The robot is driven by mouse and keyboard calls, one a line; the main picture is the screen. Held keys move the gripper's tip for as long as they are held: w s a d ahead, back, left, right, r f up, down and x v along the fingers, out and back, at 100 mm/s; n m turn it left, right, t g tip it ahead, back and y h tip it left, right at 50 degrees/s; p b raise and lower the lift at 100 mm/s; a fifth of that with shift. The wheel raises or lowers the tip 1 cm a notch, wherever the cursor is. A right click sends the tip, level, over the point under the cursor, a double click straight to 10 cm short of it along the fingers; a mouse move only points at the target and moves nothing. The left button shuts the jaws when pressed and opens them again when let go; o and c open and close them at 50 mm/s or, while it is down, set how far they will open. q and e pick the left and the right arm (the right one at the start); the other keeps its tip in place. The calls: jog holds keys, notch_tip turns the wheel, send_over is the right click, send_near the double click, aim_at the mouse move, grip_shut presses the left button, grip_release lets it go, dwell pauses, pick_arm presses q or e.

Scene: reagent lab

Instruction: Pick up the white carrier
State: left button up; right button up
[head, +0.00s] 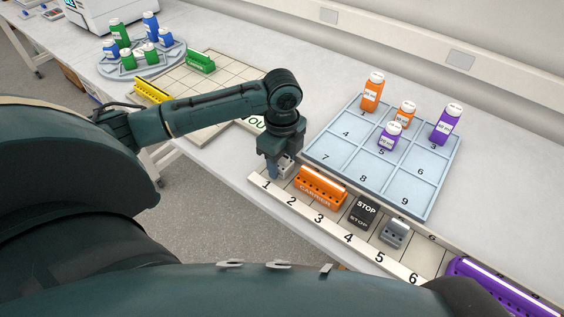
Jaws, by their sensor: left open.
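My left gripper (279,172) points down over the numbered strip (335,232), above the place behind number 1. It is open. A small pale grey-white piece shows right at its fingers; it may be part of the white carrier or of the gripper, and I cannot tell which. No white carrier shows clearly anywhere else. An orange carrier (320,187) stands in the strip just right of the gripper, behind numbers 2 and 3. My right gripper is not in view.
A black STOP block (363,211) and a grey block (395,233) stand further along the strip. A purple carrier (490,283) is at the lower right. The blue numbered tray (350,160) with orange and purple bottles lies behind. Yellow (151,90) and green (201,62) carriers are at the upper left.

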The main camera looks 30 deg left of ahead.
pick_arm(q)
jog(key=shift+c, duration=0.2)
jog(key=c, duration=0.7)
